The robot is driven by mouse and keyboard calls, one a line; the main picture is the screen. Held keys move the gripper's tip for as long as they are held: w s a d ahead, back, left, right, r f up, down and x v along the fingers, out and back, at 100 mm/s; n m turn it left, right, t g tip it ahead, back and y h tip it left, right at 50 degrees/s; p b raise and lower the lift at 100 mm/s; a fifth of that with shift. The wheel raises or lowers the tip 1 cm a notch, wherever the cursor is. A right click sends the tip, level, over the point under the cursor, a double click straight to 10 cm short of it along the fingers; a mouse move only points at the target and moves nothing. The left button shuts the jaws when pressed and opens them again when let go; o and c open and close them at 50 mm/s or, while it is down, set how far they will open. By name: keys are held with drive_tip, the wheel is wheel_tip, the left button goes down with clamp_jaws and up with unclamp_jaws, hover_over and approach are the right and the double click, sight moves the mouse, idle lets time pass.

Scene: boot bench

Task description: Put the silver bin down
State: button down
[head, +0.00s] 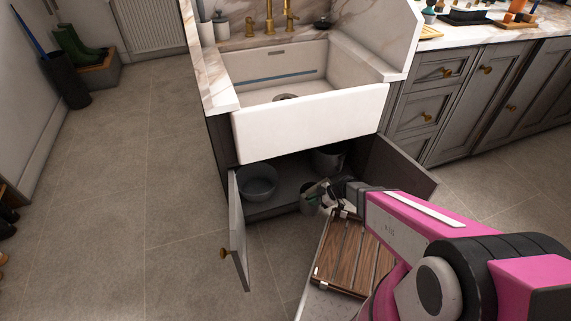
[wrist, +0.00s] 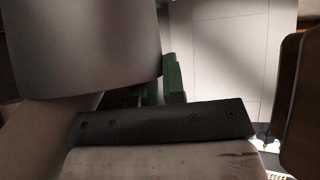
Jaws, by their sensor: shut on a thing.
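The silver bin (head: 307,203) is a small grey vessel at the front edge of the open cabinet under the sink. My gripper (head: 322,190) is shut on it, reaching in from the right and partly covering it. In the wrist view the bin (wrist: 80,40) fills the upper left as a smooth, pale grey curved wall.
A grey basin (head: 258,184) and a larger grey bucket (head: 328,159) stand inside the cabinet. Its doors (head: 238,232) are open on both sides. The tiled floor (head: 150,220) at left is clear.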

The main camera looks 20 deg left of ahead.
drive_tip(key=shift+f, duration=0.2)
drive_tip(key=w+a+f, duration=0.3)
drive_tip(key=w+a, duration=0.8)
drive_tip(key=w, duration=0.2)
drive_tip(key=shift+w+a+f, duration=0.15)
drive_tip(key=shift+a+f, duration=0.05)
drive_tip(key=shift+f, duration=0.2)
drive_tip(key=c, duration=1.2)
unclamp_jaws()
drive_tip(key=v, duration=1.2)
